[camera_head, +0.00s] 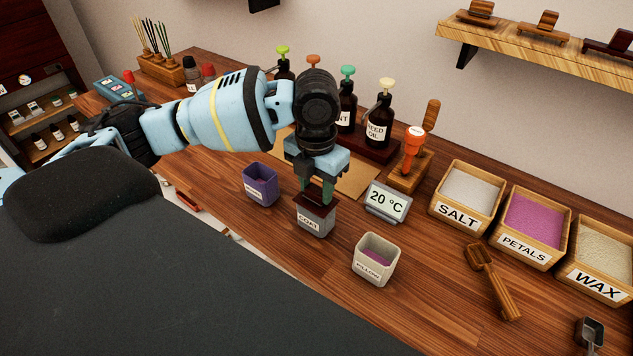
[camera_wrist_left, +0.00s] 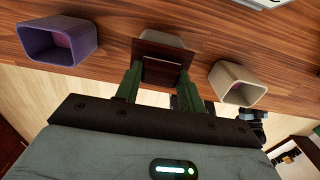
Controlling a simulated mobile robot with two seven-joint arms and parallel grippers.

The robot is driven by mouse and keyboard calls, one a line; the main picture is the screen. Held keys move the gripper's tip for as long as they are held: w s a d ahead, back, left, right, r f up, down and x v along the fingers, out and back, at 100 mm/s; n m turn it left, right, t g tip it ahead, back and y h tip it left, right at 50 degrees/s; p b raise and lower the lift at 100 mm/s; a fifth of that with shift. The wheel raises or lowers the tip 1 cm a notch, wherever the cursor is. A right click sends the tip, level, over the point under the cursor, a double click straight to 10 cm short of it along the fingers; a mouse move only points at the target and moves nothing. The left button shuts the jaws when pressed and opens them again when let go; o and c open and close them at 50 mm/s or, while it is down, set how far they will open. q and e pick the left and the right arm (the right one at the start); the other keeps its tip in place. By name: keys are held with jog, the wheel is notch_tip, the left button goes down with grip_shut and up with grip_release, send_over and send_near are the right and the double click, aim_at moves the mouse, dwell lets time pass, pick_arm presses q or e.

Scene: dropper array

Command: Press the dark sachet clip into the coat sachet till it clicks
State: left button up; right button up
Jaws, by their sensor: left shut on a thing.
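The grey coat sachet (camera_head: 313,222), labelled COAT, stands upright on the wooden table between a purple sachet and a pale one. The dark sachet clip (camera_head: 313,200) is a dark brown piece at the coat sachet's mouth. My left gripper (camera_head: 317,188) points down above the coat sachet, its green fingers shut on the clip. In the left wrist view the clip (camera_wrist_left: 160,50) sits between the fingertips, with part of the coat sachet (camera_wrist_left: 162,39) behind it. I cannot tell whether the clip is fully seated. My right gripper is not in view.
The purple sachet (camera_head: 261,186) and the pale sachet (camera_head: 375,262) stand close on either side. A 20 °C display (camera_head: 387,202) is just right. Pump bottles (camera_head: 378,128) stand behind. Salt (camera_head: 463,198), petals and wax boxes are farther right. A wooden scoop (camera_head: 493,283) lies before them.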

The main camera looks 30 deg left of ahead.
aim_at(316, 190)
pick_arm(q)
jog(key=shift+f, duration=0.15)
jog(key=o, duration=1)
jog(key=shift+r, duration=3.95)
jog(key=shift+f, duration=0.1)
